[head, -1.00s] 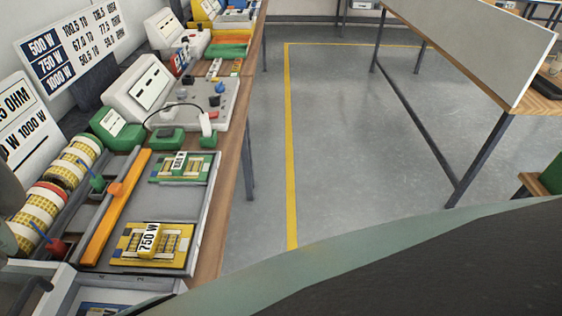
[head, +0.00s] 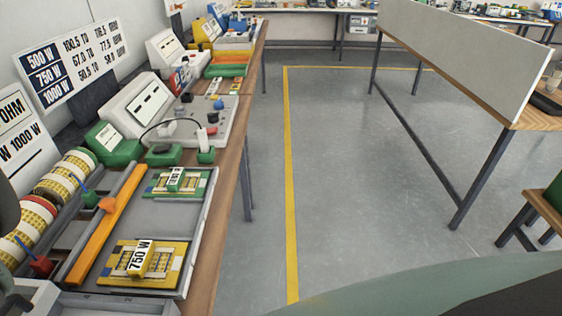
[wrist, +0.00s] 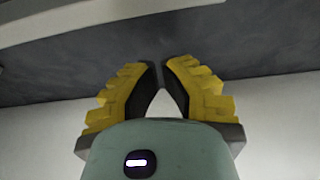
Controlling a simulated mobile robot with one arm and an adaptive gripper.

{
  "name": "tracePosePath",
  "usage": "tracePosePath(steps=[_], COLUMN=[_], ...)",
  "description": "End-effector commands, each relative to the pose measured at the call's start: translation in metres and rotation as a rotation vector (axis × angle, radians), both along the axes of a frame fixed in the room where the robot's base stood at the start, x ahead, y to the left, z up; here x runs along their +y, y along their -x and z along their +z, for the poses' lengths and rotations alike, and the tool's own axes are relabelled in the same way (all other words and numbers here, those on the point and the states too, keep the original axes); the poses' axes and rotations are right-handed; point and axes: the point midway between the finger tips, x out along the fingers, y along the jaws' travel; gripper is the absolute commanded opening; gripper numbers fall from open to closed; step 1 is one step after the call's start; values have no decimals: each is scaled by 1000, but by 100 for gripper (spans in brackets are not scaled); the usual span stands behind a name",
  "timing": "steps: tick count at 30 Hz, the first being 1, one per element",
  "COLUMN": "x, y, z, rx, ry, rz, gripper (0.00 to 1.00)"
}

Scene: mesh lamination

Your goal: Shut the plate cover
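A low grey tray (head: 206,224) lies on the bench at the left in the head view. In it are a yellow plate (head: 108,273) with a 750 W label and, farther back, a green plate (head: 200,185) with another label. A long orange bar (head: 100,240) runs along the tray's left side. I cannot tell which part is the plate cover. My gripper (wrist: 159,68) shows only in the wrist view, its yellow fingers leaning towards each other with nothing visible held. Whether the dark pads touch is unclear.
The floor (head: 335,180) right of the bench is clear up to another table (head: 537,108).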

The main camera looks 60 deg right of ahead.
Motion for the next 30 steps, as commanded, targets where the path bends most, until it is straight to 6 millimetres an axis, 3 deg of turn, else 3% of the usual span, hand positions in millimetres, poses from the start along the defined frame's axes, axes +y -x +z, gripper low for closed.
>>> tracePosePath(steps=[2,3,21,30], x=[3,-2,-21,-23], y=[-1,1,27,32], z=[-15,0,-1,-5], rx=[-2,3,3,2], ry=[-1,3,2,1], rz=[4,1,-3,-2], gripper=[0,0,0,0])
